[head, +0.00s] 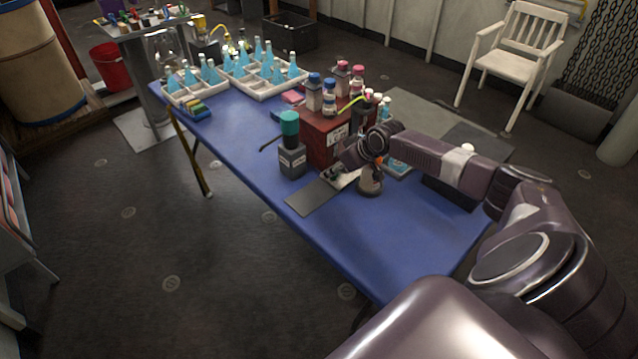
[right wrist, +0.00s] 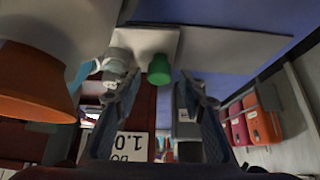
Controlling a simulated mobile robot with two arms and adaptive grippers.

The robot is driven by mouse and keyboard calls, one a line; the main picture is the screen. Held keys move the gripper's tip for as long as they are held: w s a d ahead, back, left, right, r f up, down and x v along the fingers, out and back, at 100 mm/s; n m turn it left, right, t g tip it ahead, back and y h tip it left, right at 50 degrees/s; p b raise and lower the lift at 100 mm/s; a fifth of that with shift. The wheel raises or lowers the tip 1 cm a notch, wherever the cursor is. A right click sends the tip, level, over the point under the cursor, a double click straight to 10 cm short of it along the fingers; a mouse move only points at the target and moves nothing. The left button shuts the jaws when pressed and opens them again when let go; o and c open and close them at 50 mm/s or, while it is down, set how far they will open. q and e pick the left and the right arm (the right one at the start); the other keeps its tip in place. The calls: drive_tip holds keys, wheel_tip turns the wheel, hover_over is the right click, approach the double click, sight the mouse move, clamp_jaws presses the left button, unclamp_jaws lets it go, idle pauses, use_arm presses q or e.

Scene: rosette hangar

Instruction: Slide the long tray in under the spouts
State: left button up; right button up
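A flat grey strip (head: 314,197) lies at the near edge of the blue table, with a paler flat piece (head: 345,181) beside it. Either may be the long tray; I cannot tell which. In the right wrist view, a pale flat piece (right wrist: 148,42) and a grey surface (right wrist: 225,45) lie beyond the fingers. My right gripper (head: 336,172) is low over the pale piece, in front of the red box (head: 322,140). Its fingers (right wrist: 160,108) are apart, with a small green-capped object (right wrist: 160,70) showing beyond the gap. No spouts are clearly visible. My left gripper is out of view.
White trays (head: 262,88) of blue flasks fill the far end. The near right tabletop (head: 430,235) is clear.

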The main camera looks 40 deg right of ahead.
drive_tip(key=shift+r, duration=0.1)
wheel_tip(320, 180, up, 7)
drive_tip(key=p, duration=0.6)
drive_tip(key=shift+p, duration=0.35)
